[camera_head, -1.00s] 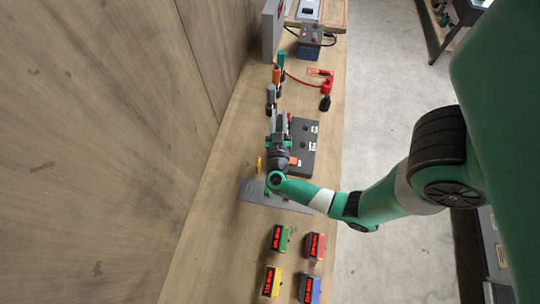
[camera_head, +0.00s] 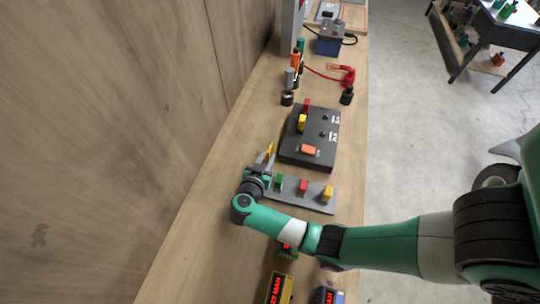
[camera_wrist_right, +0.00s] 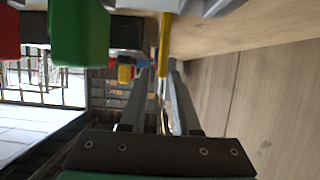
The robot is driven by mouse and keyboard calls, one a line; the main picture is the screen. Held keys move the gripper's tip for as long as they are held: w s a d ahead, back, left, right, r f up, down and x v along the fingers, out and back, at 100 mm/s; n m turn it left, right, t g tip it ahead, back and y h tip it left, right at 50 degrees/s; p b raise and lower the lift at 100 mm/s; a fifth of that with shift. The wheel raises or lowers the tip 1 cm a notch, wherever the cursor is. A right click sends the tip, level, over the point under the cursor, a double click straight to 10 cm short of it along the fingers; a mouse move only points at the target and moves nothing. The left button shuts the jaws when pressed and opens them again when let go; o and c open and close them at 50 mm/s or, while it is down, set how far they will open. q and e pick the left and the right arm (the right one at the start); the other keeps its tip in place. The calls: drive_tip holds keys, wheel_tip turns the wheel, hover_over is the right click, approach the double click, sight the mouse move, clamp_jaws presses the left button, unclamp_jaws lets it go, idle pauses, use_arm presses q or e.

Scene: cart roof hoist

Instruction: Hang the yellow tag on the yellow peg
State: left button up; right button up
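A thin yellow piece that looks like the yellow tag (camera_head: 269,149) stands upright beyond the left end of a grey rack. In the right wrist view this yellow piece (camera_wrist_right: 165,42) shows nearly edge-on between the fingertips of my right gripper (camera_wrist_right: 159,68), closer to the right finger. A gap shows between the fingers, and I see no clear grip. In the head view my right gripper (camera_head: 265,160) is right beside the yellow piece. The grey rack (camera_head: 315,206) carries a green block (camera_head: 279,181), a red block (camera_head: 303,187) and a yellow block (camera_head: 327,194). I cannot tell which is the yellow peg.
A dark control box (camera_head: 322,147) with an orange switch (camera_head: 308,151) and small red and yellow parts lies behind the rack. Small display boxes, one yellow (camera_head: 279,287), stand in front, partly behind my arm. A wooden wall (camera_head: 120,130) bounds the left side.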

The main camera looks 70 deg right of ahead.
sight(268, 154)
drive_tip(key=b+x, duration=0.2)
drive_tip(key=x, duration=0.3)
drive_tip(key=shift+w+d+f, duration=0.15)
drive_tip(key=shift+w+d, duration=0.1)
drive_tip(key=shift+d, duration=0.05)
clamp_jaws()
